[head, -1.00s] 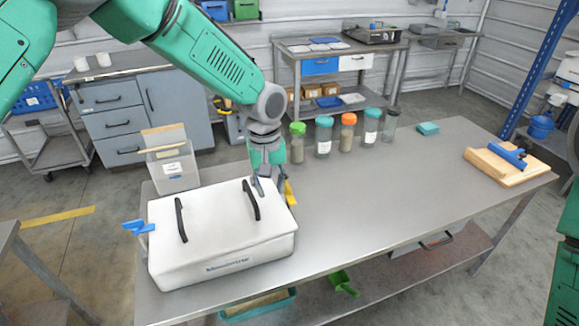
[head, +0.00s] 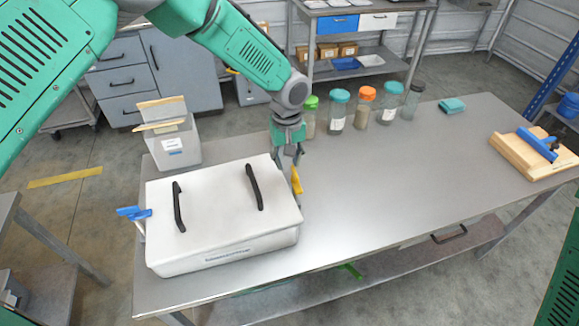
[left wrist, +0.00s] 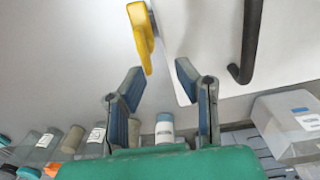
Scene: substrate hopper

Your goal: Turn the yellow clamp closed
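The yellow clamp (head: 296,180) sits on the right side of the white hopper box (head: 222,245). In the left wrist view the yellow clamp (left wrist: 141,35) lies beyond the fingertips, a little left of the gap between them. My left gripper (head: 287,158) points down beside the clamp, at the box's far right edge. In the left wrist view my left gripper (left wrist: 160,82) is open, with nothing between its fingers. A blue clamp (head: 134,214) is on the box's left side. My right gripper is not in view.
Two black handles (head: 254,187) stand up from the lid. A clear bin (head: 174,144) stands behind the box. Several lidded jars (head: 338,110) line the table's back edge. A wooden board with a blue handle (head: 532,155) lies at right. The middle table is clear.

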